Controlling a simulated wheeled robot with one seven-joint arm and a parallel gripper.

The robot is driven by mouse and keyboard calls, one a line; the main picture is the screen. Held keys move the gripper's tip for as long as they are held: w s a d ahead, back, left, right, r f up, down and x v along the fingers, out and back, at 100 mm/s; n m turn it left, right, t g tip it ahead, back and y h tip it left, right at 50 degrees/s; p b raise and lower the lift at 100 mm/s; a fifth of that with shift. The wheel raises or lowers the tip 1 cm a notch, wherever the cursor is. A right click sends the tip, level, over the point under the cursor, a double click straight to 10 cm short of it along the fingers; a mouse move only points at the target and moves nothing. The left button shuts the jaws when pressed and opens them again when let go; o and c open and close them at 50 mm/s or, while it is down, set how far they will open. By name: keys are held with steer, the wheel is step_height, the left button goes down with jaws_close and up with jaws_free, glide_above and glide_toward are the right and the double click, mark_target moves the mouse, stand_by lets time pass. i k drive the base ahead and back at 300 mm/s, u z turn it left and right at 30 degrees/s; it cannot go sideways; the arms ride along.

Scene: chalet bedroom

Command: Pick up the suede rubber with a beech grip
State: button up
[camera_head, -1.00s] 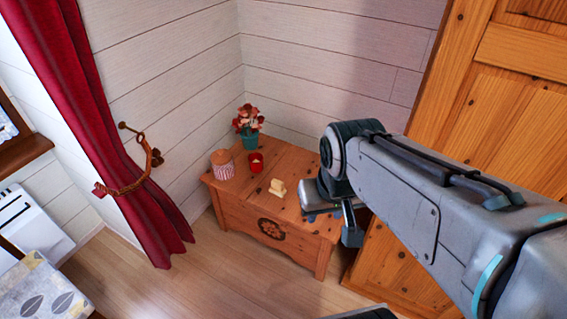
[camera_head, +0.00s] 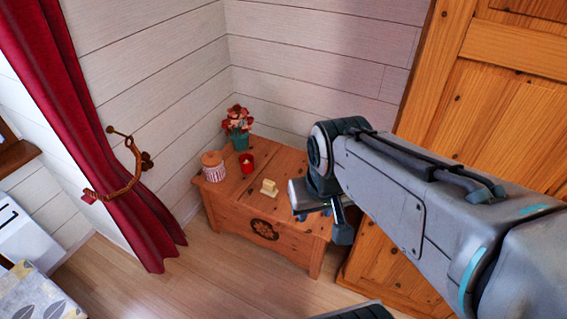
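The suede rubber with a beech grip appears to be the small pale, cream-coloured block (camera_head: 269,188) with a raised part on top. It rests on the wooden chest (camera_head: 232,207), near the front edge of its lid. My gripper (camera_head: 322,222) is at the right end of the chest, just right of the block and apart from it. My arm comes in from the right and hides the chest's right end. The gripper's fingers are small and partly hidden, so their opening cannot be made out.
On the chest stand a striped jar with a wooden lid (camera_head: 213,167), a red candle cup (camera_head: 248,163) and a potted red flower (camera_head: 238,126). White plank walls rise behind. A wooden wardrobe (camera_head: 470,110) stands right, a red curtain (camera_head: 105,150) hangs left. Floor in front is clear.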

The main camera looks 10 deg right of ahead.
mark_target(268, 187)
steer(key=k, duration=0.55)
steer(key=u, duration=0.75)
steer(key=i, duration=1.7)
steer(key=z, duration=1.15)
steer(key=i, duration=0.4)
steer(key=z, duration=0.35)
